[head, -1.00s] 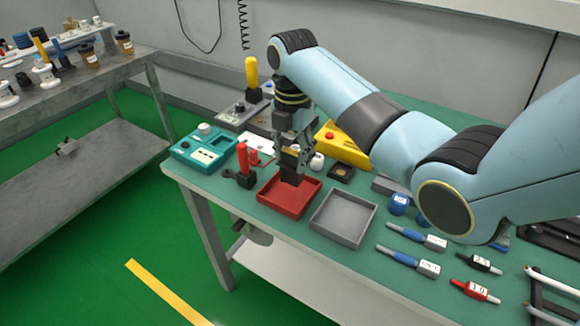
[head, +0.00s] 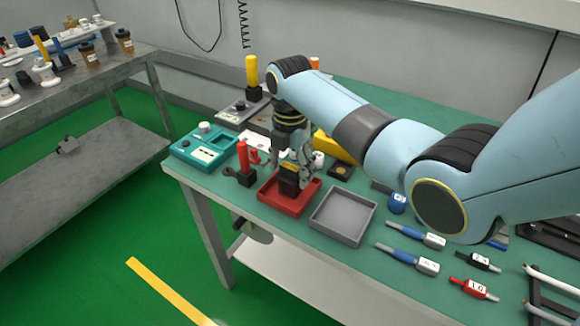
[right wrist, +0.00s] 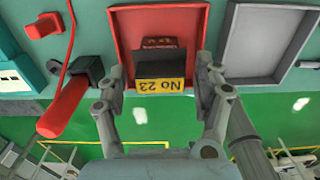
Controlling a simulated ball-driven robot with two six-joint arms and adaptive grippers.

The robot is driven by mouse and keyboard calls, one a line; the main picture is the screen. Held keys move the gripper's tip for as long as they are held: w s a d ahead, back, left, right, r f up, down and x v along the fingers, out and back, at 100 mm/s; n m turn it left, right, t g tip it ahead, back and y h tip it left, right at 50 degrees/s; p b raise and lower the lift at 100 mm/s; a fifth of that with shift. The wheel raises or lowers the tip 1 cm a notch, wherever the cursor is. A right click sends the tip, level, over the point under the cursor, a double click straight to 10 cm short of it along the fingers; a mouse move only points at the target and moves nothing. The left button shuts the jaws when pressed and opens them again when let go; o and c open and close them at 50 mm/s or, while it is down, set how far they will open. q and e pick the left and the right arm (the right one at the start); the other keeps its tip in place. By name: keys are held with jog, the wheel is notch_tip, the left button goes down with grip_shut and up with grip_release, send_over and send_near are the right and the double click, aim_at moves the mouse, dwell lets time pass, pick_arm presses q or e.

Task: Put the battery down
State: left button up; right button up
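The battery (head: 289,182), a dark block, stands upright inside the red tray (head: 299,207) on the green bench. In the right wrist view the battery (right wrist: 161,68) shows a yellow label reading "No 23". The red tray (right wrist: 119,22) surrounds it there. My right gripper (head: 293,168) is directly over the tray. In the wrist view the right gripper's fingers (right wrist: 160,84) are spread on either side of the battery, with gaps between them and it. My left gripper is not in view.
A grey empty tray (head: 343,217) sits just right of the red one. A red-handled tool (head: 243,164) stands to the left. A teal meter (head: 203,148) and a yellow box (head: 334,147) are nearby. Blue-handled tools (head: 411,231) lie at the right.

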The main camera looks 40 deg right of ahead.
notch_tip(320, 180, up, 12)
jog(key=shift+r+b, duration=0.2)
jog(key=shift+b, duration=0.15)
dwell(0.7)
